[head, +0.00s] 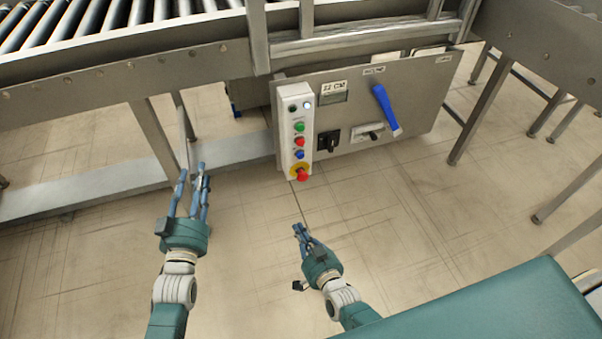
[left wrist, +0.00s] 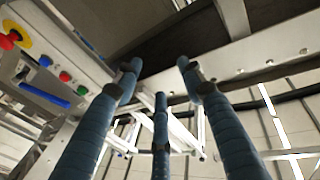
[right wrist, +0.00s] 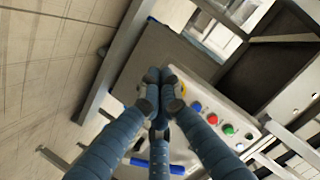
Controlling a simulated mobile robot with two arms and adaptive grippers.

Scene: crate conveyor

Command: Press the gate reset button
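A white control box (head: 296,130) hangs on the front of the grey panel. From top to bottom it carries a dark round element and a bright lamp (head: 307,105), a green button (head: 299,127), a red button (head: 299,141), a blue button (head: 299,154) and a red mushroom knob on yellow (head: 301,174). Labels are too small to read, so I cannot tell which is gate reset. My left gripper (head: 190,178) is open and empty, left of the box. My right gripper (head: 300,229) is shut and empty, below the box. In the right wrist view its fingertips (right wrist: 160,78) meet, partly hiding the knob.
The grey panel (head: 425,95) also holds a blue lever (head: 385,108), a black rotary switch (head: 329,140) and a small display (head: 333,91). A roller conveyor (head: 120,75) runs above, with metal legs beneath. A teal surface (head: 500,305) fills the lower right. Floor between is clear.

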